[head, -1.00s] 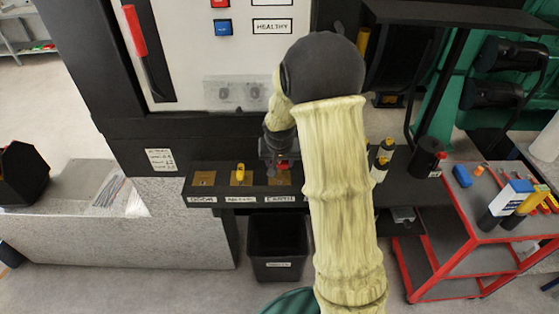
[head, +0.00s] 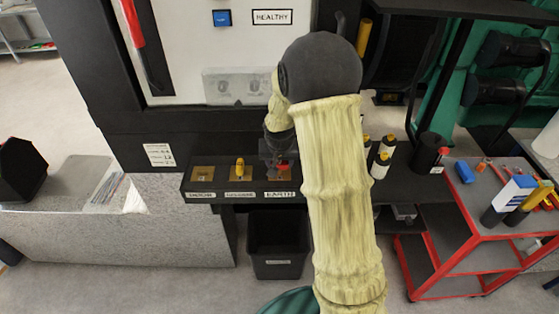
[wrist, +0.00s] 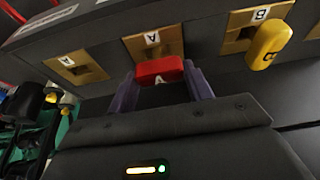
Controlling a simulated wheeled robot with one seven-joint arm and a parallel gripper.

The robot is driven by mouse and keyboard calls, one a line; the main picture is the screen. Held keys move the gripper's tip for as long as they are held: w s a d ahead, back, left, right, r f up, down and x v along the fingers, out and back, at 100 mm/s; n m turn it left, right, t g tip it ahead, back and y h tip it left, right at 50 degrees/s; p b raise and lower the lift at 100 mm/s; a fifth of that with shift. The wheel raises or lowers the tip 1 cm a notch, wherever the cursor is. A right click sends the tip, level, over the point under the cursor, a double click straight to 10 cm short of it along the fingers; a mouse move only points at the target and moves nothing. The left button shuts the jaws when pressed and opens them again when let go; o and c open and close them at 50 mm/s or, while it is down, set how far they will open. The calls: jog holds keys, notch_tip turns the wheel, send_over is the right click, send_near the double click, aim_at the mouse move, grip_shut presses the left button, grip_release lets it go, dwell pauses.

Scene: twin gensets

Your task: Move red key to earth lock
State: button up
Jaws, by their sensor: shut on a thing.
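The red key (wrist: 160,68) is between the two fingers of my gripper (wrist: 161,88), which is shut on it. In the wrist view it overlaps the edge of the brass earth lock plate (wrist: 157,43), marked A. I cannot tell whether the key is in the slot. In the head view, the red key (head: 283,168) shows just below my gripper (head: 277,158), over the plate above the EARTH label (head: 279,194). My arm hides part of that area.
Another brass plate (wrist: 77,68) lies on the earth lock's other side. A black bin (head: 279,248) stands below, a red trolley (head: 455,235) to the right.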

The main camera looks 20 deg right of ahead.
aim_at(279, 162)
jog(key=shift+f, duration=0.3)
jog(key=o, duration=1.2)
jog(key=shift+c, duration=0.2)
jog(key=shift+r+p, duration=2.6)
jog(key=shift+r, duration=1.2)
